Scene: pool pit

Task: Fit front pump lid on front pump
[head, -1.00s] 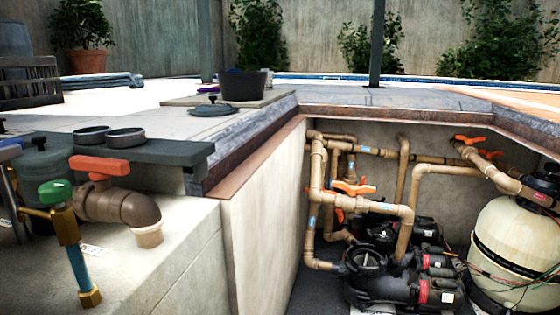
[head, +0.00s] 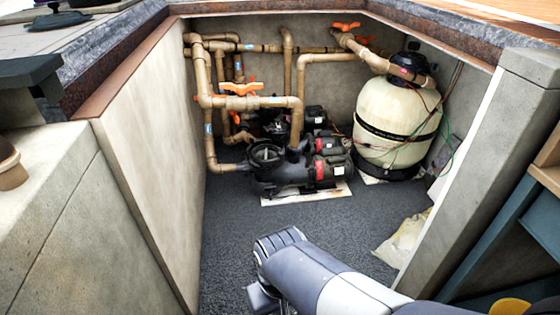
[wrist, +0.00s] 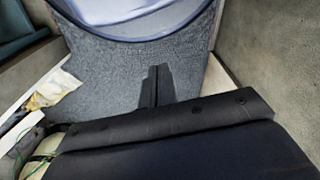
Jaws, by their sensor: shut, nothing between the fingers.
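The front pump (head: 285,172) is black and stands on a pale pad on the pit floor. Its round strainer pot (head: 266,154) at the left end looks uncovered from above. A dark round lid with a small knob (head: 58,20) lies on the stone deck at the top left; I cannot tell for sure that it is the front pump lid. My arm reaches in from the bottom right of the head view, low over the pit's front floor. My gripper (wrist: 157,72) is shut and empty in the wrist view, over grey floor, well apart from pump and lid.
Tan pipes with orange valve handles (head: 240,89) rise behind the pump. A cream filter tank (head: 397,120) with loose wires stands at right. A whitish bag (head: 405,238) lies by the right wall (head: 490,150). The left wall (head: 150,160) bounds the pit. The middle floor is clear.

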